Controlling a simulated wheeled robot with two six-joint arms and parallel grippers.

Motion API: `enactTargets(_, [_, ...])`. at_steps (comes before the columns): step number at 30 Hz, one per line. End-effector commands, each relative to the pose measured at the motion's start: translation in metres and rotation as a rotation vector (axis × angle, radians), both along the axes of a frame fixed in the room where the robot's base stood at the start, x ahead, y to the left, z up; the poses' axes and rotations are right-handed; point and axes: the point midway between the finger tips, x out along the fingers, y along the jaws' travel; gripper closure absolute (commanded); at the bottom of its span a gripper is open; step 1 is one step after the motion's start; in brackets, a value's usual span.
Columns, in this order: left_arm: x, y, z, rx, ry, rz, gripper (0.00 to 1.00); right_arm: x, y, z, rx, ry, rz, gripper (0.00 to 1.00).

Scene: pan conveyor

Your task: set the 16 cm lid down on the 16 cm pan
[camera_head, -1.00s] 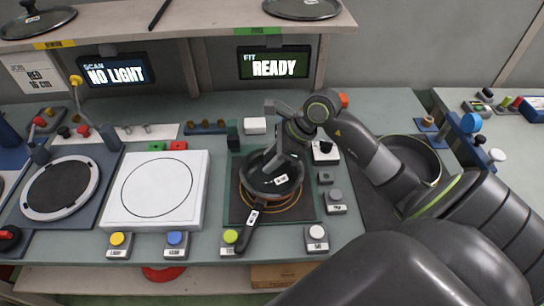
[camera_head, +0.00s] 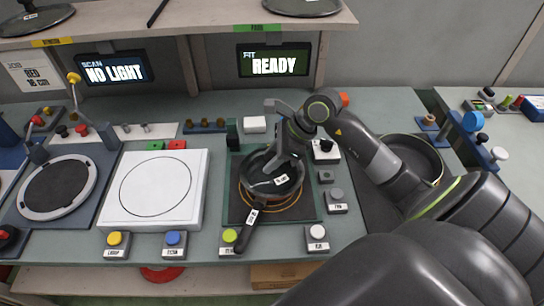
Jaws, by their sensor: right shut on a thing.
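The dark 16 cm pan (camera_head: 248,192) sits on a round ringed spot of the square station, its handle pointing toward the front. The dark 16 cm lid (camera_head: 264,183) with a white label lies over or in the pan's mouth; whether it is fully seated I cannot tell. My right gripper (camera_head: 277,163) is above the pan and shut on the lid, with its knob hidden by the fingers. My left gripper is not in view.
A white square plate (camera_head: 153,212) and a round turntable (camera_head: 58,187) stand to the left. Buttons (camera_head: 230,240) line the front edge. Another pan (camera_head: 415,155) is at the right, partly behind my arm. Lids (camera_head: 38,21) lie on the shelf above.

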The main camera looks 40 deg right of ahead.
Motion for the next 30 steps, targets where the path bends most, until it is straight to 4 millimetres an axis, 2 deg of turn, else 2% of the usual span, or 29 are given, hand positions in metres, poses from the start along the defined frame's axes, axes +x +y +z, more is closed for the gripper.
enactTargets(30, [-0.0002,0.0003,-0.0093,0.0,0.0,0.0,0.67,0.0002,0.0002,-0.0017,0.001,-0.001,0.0,0.96])
